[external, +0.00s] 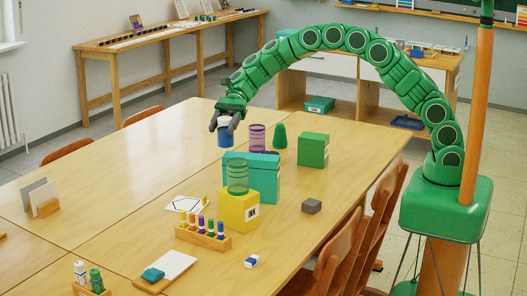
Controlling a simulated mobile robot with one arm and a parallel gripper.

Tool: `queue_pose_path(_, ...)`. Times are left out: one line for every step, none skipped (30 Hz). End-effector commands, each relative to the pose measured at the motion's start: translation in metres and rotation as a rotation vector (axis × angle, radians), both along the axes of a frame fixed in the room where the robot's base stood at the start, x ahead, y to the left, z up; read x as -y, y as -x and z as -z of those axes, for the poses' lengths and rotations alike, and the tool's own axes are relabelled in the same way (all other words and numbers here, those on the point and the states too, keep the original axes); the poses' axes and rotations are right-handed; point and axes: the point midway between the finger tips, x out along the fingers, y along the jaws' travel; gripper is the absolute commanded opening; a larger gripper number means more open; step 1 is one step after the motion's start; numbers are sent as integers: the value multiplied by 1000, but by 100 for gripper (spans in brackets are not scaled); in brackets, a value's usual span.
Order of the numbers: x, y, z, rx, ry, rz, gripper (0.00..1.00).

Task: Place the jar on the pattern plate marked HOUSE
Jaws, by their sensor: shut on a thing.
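My gripper (224,122) is at the far side of the table, shut on a small blue jar-like thing (225,139) with a pale upper part. The fingers hide part of it, and I cannot tell whether its base touches the table. A see-through purple jar (257,138) stands just right of it, behind the teal box. A see-through green jar (238,177) stands on the yellow box. A white plate (187,204) with a dark line outline lies nearer, left of the yellow box. I cannot read any word HOUSE on it.
A wooden rack (203,239) of coloured pegs stands close in front of the plate. The left of the table (120,185) is mostly clear.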

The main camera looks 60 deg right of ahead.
Motion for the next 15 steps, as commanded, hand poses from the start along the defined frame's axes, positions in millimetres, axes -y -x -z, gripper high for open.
queue_pose_path(0,1,7,-1,-1,0,13)
queue_pose_path(0,1,12,-2,-1,0,13)
queue_pose_path(0,1,18,-4,0,0,13)
queue_pose_path(0,1,23,-3,-2,-1,13)
queue_pose_path(0,1,27,-2,-2,-1,13)
queue_pose_path(0,1,33,-3,-1,-2,13)
queue_pose_path(0,1,39,-4,-1,-1,13)
queue_pose_path(0,1,45,-4,-1,-1,13)
queue_pose_path(0,1,52,-5,-1,-2,13)
queue_pose_path(0,1,57,-5,0,-2,13)
queue_pose_path(0,2,61,-5,0,-2,13)
queue_pose_path(-1,1,67,-5,0,-2,13)
queue_pose_path(-1,1,72,-4,0,-1,13)
queue_pose_path(-1,1,75,-4,0,-1,13)
queue_pose_path(-1,1,79,-3,-1,-1,13)
